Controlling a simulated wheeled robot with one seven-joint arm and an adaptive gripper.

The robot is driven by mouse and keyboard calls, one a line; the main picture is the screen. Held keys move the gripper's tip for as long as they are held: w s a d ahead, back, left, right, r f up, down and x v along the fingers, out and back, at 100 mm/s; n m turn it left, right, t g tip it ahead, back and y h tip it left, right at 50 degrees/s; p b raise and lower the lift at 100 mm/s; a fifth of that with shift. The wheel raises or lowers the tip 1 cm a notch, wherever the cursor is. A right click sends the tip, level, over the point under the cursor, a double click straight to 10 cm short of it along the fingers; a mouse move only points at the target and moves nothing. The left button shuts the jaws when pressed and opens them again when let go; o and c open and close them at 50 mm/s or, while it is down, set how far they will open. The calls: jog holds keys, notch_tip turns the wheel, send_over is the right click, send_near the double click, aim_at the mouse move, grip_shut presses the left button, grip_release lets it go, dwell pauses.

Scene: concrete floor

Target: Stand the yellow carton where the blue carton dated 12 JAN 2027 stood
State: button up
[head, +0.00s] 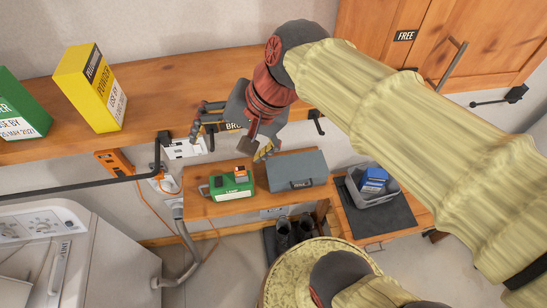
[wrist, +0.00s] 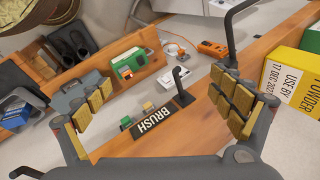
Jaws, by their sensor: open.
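The yellow carton (head: 90,88) stands upright on the wooden wall shelf (head: 150,75), with a USE BY label. In the wrist view the yellow carton (wrist: 292,78) is at the right edge and reads 17 DEC 2027. Blue cartons or boxes (head: 373,180) lie in a grey bin (head: 397,192) low on the right; no date on them is readable. My gripper (head: 232,140) is open and empty at the shelf's front edge, right of and apart from the yellow carton. Its spread fingers also show in the wrist view (wrist: 160,103).
A green carton (head: 20,105) stands left of the yellow one. The shelf right of the yellow carton looks bare, partly hidden by my arm. A BRUSH label (wrist: 155,119) and hooks line the shelf edge. Below are a green box (head: 231,187) and a grey toolbox (head: 297,170).

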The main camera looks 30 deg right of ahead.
jog(key=s+d+f+n+t+h, duration=0.1)
jog(key=s+d+f+n+h, duration=0.2)
jog(key=d+n, duration=0.4)
jog(key=shift+s+d+f+n+h, duration=0.35)
jog(key=shift+s+f, duration=0.4)
jog(key=shift+s, duration=0.5)
jog(key=shift+a+f, duration=0.1)
